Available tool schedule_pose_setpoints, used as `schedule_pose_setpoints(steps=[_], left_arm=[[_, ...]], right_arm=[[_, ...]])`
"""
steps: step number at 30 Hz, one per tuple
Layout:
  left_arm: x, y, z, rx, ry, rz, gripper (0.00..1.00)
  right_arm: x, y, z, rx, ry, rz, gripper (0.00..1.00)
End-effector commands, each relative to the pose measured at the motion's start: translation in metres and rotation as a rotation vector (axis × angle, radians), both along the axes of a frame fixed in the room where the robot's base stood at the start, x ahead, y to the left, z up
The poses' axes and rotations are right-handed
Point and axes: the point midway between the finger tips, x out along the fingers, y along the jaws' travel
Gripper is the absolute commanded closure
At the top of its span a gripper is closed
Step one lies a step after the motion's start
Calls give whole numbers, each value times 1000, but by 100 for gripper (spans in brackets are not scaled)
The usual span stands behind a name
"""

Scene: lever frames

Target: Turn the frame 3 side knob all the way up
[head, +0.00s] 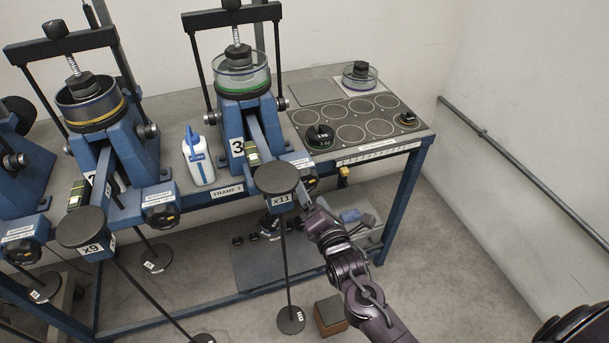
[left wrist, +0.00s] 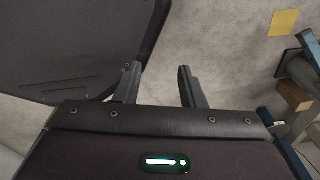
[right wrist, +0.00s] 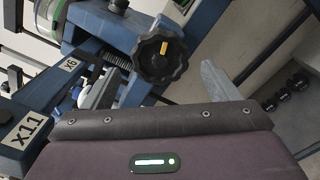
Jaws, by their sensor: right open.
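Frame 3 (head: 238,150) is the blue lever frame at the right end of the bench row, marked with a 3. Its side knob, a black lobed knob (head: 310,183), sits on the right side, partly behind my right gripper in the head view. In the right wrist view the knob (right wrist: 160,54) shows a short orange mark on its face, ahead of the fingertips. My right gripper (right wrist: 160,68) is open, its fingers on either side of the knob's line; contact is not visible. My left gripper (left wrist: 159,68) is open and empty, away from the frames.
Frame 3's lever ends in a round x11 pad (head: 277,179), left of my right arm. A white bottle (head: 198,160) stands left of frame 3. A tray with round spots (head: 351,133) lies to the right. A lower shelf (head: 262,275) holds small items.

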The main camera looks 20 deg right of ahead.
Motion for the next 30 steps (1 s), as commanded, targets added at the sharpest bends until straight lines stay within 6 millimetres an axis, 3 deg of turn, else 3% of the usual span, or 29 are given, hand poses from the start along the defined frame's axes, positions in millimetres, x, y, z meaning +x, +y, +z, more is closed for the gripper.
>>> schedule_pose_setpoints(steps=[10,14,20,30], left_arm=[[0,3,0,4,0,-1,64],[6,2,-8,2,-4,0,64],[29,-5,-31,-2,-15,3,64],[74,-14,-62,-6,-36,9,64]], right_arm=[[-3,0,-1,6,-1,1,15],[-3,-1,-3,105,0,0,15],[-8,-6,-5,562,8,-2,15],[-25,-7,-3,1541,38,3,15]])
